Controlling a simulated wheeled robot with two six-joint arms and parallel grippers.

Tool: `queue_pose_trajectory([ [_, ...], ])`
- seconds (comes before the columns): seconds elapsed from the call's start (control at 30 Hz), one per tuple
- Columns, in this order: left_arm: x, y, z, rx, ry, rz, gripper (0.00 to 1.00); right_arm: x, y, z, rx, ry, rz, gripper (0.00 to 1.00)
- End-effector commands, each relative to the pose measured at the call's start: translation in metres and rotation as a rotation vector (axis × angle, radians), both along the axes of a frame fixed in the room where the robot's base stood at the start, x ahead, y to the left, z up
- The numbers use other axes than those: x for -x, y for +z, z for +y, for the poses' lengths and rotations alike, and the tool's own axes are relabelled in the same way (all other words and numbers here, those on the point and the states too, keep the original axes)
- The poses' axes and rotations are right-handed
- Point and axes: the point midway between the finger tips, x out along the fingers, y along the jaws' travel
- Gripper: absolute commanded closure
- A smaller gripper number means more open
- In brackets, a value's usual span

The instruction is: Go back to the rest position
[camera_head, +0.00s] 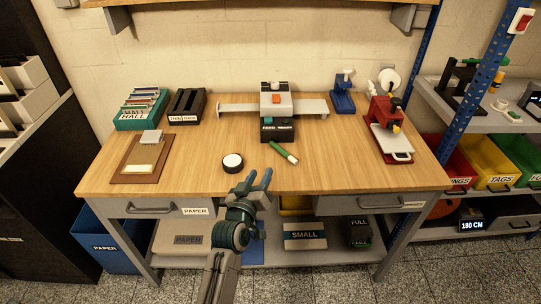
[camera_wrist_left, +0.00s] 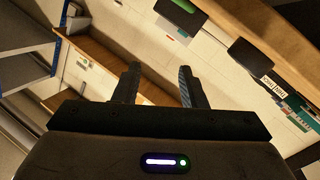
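My left gripper (camera_head: 256,182) is in front of the workbench's front edge in the head view, its two fingers apart with nothing visible between them. Its open fingers also show in the left wrist view (camera_wrist_left: 158,86). My right gripper does not show in either view. The wooden workbench (camera_head: 205,170) spans the middle of the head view. A round black-and-white disc (camera_head: 233,162) lies on it just beyond my left gripper, to the left. A green-and-white cylinder (camera_head: 284,153) lies beyond it, to the right.
A teal box (camera_head: 143,108), black holder (camera_head: 187,105) and clipboard (camera_head: 127,165) are at the left. The front right of the bench top is clear.

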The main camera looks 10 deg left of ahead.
Motion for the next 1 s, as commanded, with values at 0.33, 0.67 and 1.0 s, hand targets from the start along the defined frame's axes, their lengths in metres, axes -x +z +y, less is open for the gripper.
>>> queue_pose_trajectory([
  [0.33,0.033,-0.031,0.01,-0.088,-0.042,0.153,0.62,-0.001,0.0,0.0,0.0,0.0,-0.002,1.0],
  [0.67,0.185,-0.11,0.053,-0.376,-0.168,0.736,0.62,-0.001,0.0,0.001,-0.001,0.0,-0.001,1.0],
  [1.0,0.286,-0.122,0.083,-0.509,-0.216,1.066,0.62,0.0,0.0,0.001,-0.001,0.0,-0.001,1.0],
])
